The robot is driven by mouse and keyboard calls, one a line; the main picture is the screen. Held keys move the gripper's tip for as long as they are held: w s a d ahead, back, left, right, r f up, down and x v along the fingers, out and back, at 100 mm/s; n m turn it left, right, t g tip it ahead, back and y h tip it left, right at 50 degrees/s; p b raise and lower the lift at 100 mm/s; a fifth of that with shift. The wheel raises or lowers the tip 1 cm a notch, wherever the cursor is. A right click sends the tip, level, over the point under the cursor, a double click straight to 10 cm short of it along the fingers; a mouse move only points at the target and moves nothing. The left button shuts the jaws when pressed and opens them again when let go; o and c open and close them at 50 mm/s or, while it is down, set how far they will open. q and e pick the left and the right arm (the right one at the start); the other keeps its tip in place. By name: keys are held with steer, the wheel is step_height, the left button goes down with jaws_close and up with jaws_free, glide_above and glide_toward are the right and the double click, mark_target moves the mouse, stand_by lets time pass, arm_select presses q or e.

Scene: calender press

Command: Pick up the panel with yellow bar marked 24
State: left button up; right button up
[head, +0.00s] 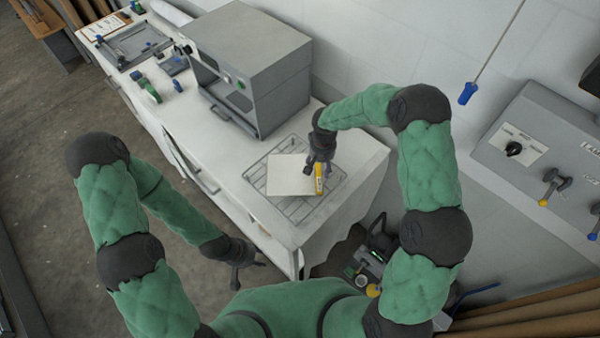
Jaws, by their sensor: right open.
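A pale square panel (288,176) lies on a wire rack on the white counter. A yellow bar (319,184) runs along its right edge; its marking is too small to read. My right gripper (317,171) points down at the yellow bar, with its fingers around or just above it. It is open, and it hides part of the bar; whether it touches is unclear. My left gripper (248,276) hangs low in front of the counter, its fingers apart and empty.
The wire rack (297,210) sits near the counter's right end. A grey press (247,65) stands just behind it to the left. Small tools (150,90) lie further left. A control panel with levers (540,150) is at the right. A blue pull handle (467,94) hangs on a cord.

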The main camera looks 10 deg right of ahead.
mark_target(320, 170)
steer(key=f, duration=0.3)
steer(key=shift+w+d+f, duration=0.1)
steer(key=shift+w, duration=0.15)
steer(key=shift+s, duration=0.1)
jaws_close()
